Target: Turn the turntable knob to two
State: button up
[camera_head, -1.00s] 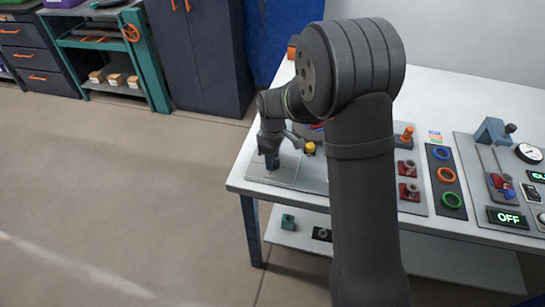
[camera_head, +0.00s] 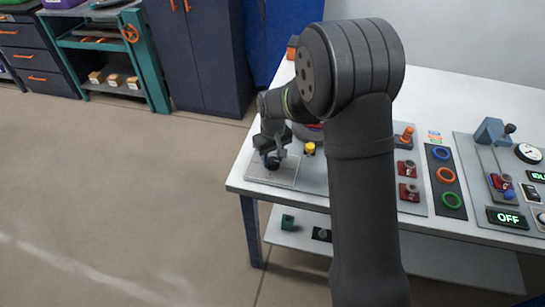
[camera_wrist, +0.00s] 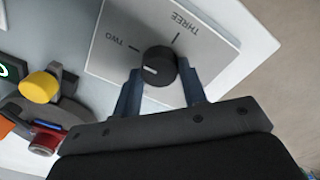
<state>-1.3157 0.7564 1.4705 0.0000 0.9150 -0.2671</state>
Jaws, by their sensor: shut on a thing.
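A round black knob (camera_wrist: 158,60) with a short white mark sits on a light grey plate (camera_wrist: 106,58) in the wrist view. The plate carries the words TWO (camera_wrist: 123,39) and THREE (camera_wrist: 184,23), each with a tick line. The white mark is on the side of the knob towards the lower left, below the TWO tick. My gripper (camera_wrist: 160,74) has its two blue fingers on either side of the knob, shut on it. In the head view my gripper (camera_head: 273,152) is over the plate at the left end of the table, and covers most of the knob.
A yellow button (camera_head: 310,148) stands just right of the plate. Further right are red switches (camera_head: 408,170), coloured rings (camera_head: 446,175) and an OFF display (camera_head: 506,217). The table's front left edge is close to the plate.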

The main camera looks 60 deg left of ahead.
aim_at(273, 160)
dwell(0.4)
jog(key=o, duration=1)
jog(key=shift+c, duration=0.2)
jog(key=shift+r, duration=0.15)
notch_tip(273, 160, up, 17)
notch_tip(273, 160, down, 17)
jog(key=shift+f, duration=0.15)
dwell(0.6)
